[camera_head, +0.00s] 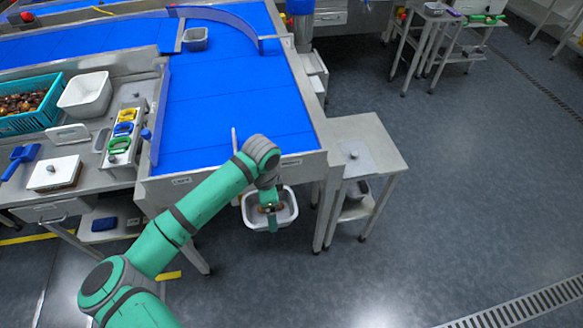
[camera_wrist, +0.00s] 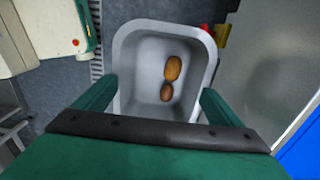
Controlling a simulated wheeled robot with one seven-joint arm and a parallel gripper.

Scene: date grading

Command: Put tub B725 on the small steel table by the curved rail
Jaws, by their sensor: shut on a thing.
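A pale grey tub (camera_head: 284,216) hangs in my gripper (camera_head: 268,205) above the floor, in front of the blue conveyor's end. In the wrist view the tub (camera_wrist: 140,100) looks level and holds two brown dates (camera_wrist: 170,77). The fingers of my gripper (camera_wrist: 160,105) are shut on it, one at each side. No label is readable on it. A small steel table (camera_head: 375,140) stands to the right of the conveyor's end, left of open floor. Its top carries only a small knob-like item (camera_head: 353,154). The curved blue rail (camera_head: 225,17) stands on the far part of the conveyor.
A container (camera_head: 357,190) is on the steel table's lower shelf. The left bench holds a teal crate (camera_head: 28,118) and a white bin (camera_head: 85,93).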

